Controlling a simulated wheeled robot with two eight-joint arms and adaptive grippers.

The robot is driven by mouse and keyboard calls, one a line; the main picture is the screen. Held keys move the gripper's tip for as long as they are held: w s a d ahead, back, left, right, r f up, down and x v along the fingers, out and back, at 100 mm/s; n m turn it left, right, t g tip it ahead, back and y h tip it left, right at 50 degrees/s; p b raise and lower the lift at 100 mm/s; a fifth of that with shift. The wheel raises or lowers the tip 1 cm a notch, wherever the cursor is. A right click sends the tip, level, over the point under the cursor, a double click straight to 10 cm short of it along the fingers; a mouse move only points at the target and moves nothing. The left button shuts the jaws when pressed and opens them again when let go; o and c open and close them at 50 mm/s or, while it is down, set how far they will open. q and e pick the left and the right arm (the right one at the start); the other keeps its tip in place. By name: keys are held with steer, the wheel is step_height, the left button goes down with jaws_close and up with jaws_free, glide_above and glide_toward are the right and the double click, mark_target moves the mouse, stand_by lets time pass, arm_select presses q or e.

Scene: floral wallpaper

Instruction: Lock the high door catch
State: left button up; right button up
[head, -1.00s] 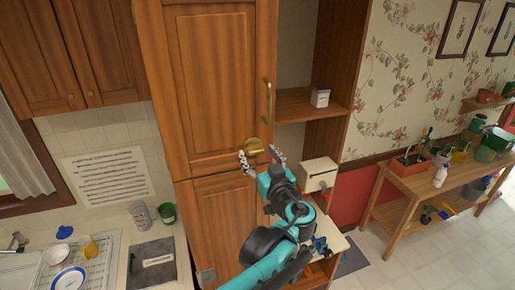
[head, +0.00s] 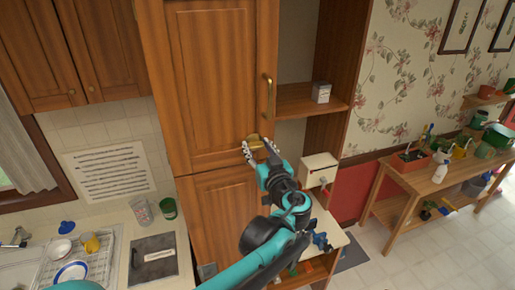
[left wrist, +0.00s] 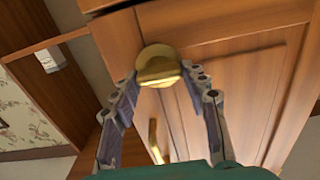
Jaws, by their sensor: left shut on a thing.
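The door catch is a round brass knob (head: 254,141) low on the tall wooden cabinet door (head: 210,85). It also shows in the left wrist view (left wrist: 158,64), with a raised brass grip across its face. My left gripper (head: 257,147) reaches up to the catch from below. In the left wrist view its two fingers (left wrist: 158,80) stand on either side of the brass grip, shut on it. The door looks closed against its frame. My right gripper is in neither view.
A vertical brass handle (head: 268,97) is on the door above the catch. Open shelves with a small white box (head: 321,93) are to the right. A white box (head: 318,169) stands below them. A counter with a dish rack (head: 75,262) is at the left.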

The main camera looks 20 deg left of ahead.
arm_select(q)
steer(key=m+b, duration=0.1)
steer(key=m, duration=0.3)
steer(key=shift+d+f+b, duration=0.1)
steer(key=shift+b, duration=0.25)
steer(key=m+b, duration=0.2)
steer(key=m, duration=0.3)
steer(key=shift+w+m, duration=0.1)
steer(key=shift+m, duration=0.2)
steer(key=m+b, duration=0.1)
steer(key=m, duration=0.3)
steer(key=shift+d+f, duration=0.1)
steer(key=m+b, duration=0.1)
steer(key=m, duration=0.3)
steer(key=shift+m, duration=0.6)
steer(key=shift+f, duration=0.1)
steer(key=o, duration=1.2)
steer(key=shift+c, duration=0.2)
